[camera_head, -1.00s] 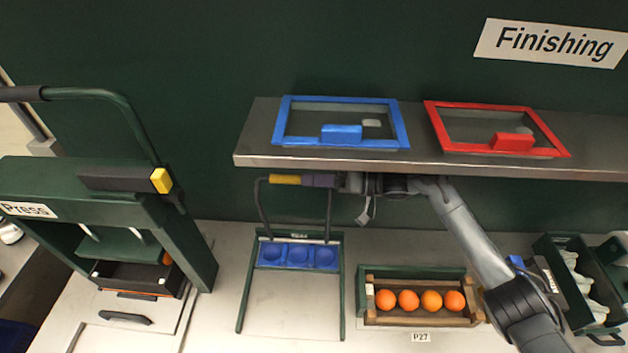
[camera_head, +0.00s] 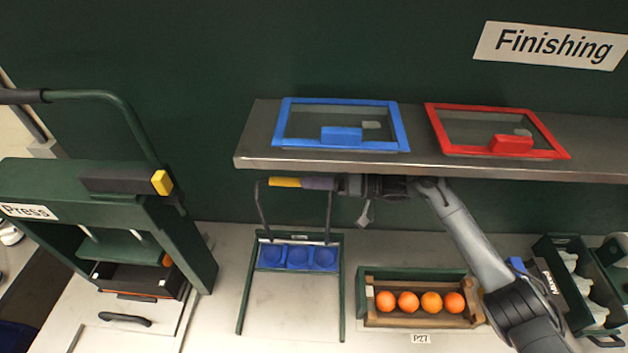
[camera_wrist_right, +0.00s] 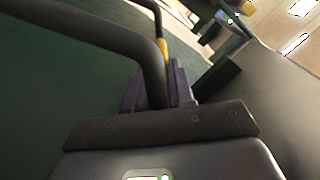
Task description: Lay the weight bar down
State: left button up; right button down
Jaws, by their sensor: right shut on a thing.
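The weight bar (camera_head: 284,182) is a dark bent handle with a yellow grip. My right gripper (camera_head: 318,183) is shut on the top of the bar, just right of the yellow part, below the shelf. In the right wrist view the dark tube of the bar (camera_wrist_right: 152,62) runs close to the purple fingers (camera_wrist_right: 158,88), with the yellow part behind. The cups look empty. My left gripper is not in view.
A metal shelf (camera_head: 250,135) with blue and red framed lids hangs just above my right arm. A wooden crate (camera_head: 410,318) of oranges stands right of the frame. A green press (camera_head: 195,245) stands at left. Dark green bins are at far right.

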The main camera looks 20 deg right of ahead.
jog(key=s+a+f+n+p, duration=0.2)
jog(key=s+f+n, duration=0.1)
jog(key=s, duration=0.4)
jog(key=s+a+f+n+p, duration=0.2)
jog(key=s+a+n+p, duration=0.1)
jog(key=s, duration=0.5)
jog(key=shift+s+f+n, duration=0.3)
jog(key=shift+f+n, duration=0.1)
jog(key=shift+n, duration=0.1)
